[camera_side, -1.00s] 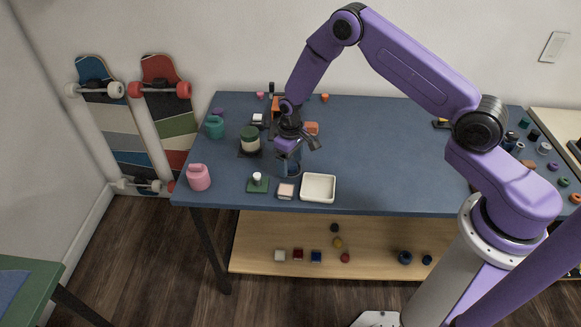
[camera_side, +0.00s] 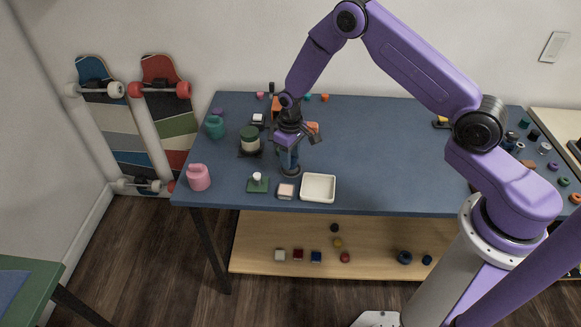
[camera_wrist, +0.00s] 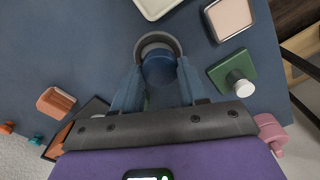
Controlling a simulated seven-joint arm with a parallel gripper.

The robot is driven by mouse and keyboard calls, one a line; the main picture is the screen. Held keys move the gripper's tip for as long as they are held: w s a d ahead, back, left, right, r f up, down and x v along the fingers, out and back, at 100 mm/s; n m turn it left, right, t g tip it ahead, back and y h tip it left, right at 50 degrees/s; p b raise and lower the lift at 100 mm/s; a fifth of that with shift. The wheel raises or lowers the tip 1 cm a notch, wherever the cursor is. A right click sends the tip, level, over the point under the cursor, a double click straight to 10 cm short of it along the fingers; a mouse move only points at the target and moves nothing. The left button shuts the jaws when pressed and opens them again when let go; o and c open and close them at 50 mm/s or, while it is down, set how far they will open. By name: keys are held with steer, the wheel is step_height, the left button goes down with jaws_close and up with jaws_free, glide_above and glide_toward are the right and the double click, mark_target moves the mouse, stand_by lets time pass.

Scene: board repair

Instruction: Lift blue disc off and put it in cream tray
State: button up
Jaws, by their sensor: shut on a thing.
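The blue disc (camera_wrist: 159,68) is between the fingertips of my gripper (camera_wrist: 158,76) in the wrist view. My gripper (camera_side: 289,166) is shut on it. A dark grey ring (camera_wrist: 157,38) shows just beyond the disc, partly hidden by it; I cannot tell whether the two touch. In the side view the fingers hide most of the disc. The cream tray (camera_side: 318,187) is empty and lies to the right of my gripper, nearer the table's front edge. Part of it shows at the top of the wrist view (camera_wrist: 157,8).
A pale pink-topped block (camera_side: 286,190) and a green base with a white knob (camera_side: 257,184) lie near the front edge. The table's middle right is clear.

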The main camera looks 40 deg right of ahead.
steer(key=shift+r, duration=2)
steer(key=shift+s, duration=0.15)
steer(key=shift+s+a+r, duration=0.1)
steer(key=shift+s+r, duration=0.1)
steer(key=shift+s, duration=0.1)
steer(key=s+d+r+n, duration=0.1)
steer(key=s+r+n, duration=0.25)
steer(key=s, duration=0.85)
steer(key=s+d+r+n, duration=0.1)
steer(key=s+r+n, duration=0.25)
steer(key=s, duration=0.85)
glide_above(318, 189)
steer(key=shift+n, duration=0.4)
steer(key=f, duration=0.9)
steer(key=shift+s+f, duration=0.1)
steer(key=shift+s, duration=0.3)
steer(key=shift+w+f, duration=0.25)
steer(key=shift+f, duration=0.05)
steer(key=shift+w+f, duration=0.15)
steer(key=shift+f, duration=1.5)
